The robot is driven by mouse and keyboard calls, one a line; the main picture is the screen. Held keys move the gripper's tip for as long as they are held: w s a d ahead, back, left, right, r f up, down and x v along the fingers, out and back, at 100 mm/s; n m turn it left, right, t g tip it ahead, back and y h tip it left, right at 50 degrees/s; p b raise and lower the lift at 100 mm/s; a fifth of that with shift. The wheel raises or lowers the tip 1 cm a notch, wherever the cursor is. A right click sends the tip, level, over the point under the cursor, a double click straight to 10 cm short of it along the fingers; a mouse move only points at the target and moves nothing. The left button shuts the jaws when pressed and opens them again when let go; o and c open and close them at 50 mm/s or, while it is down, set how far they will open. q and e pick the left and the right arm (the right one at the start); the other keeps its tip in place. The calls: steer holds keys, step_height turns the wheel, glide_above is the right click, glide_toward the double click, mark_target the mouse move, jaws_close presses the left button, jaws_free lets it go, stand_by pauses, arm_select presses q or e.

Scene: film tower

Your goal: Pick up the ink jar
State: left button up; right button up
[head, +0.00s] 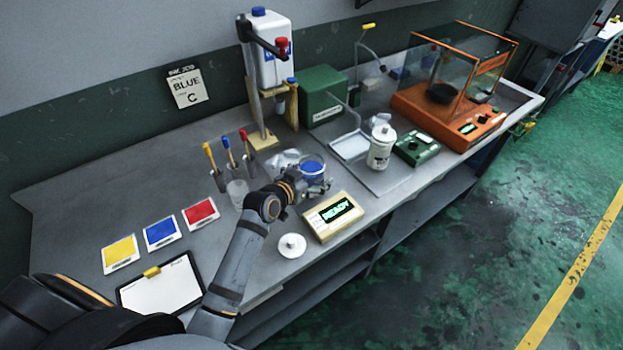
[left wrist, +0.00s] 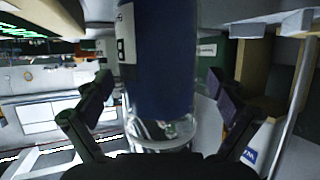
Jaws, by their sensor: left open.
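The ink jar (head: 312,166) is a clear jar with blue ink in it, standing on the grey bench near the middle of the head view. In the left wrist view the jar (left wrist: 160,70) fills the middle, dark blue with a clear section and a pale label at its side. My left gripper (head: 302,186) is open at the jar, on its near left side. In the wrist view one finger of the left gripper (left wrist: 162,92) shows on each side of the jar, with small gaps. The fingertips are partly hidden in the head view. My right gripper is not in view.
A white round lid (head: 292,245) and a READY display box (head: 333,216) lie close to the left arm. A clear beaker (head: 238,193) stands left of the gripper. A dispenser stand (head: 262,140) rises behind. A white bottle (head: 381,147) stands to the right.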

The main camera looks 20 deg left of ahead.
arm_select(q)
steer(key=shift+s, duration=0.1)
steer(key=c, duration=1.6)
steer(key=shift+r, duration=0.1)
steer(key=shift+c, duration=0.2)
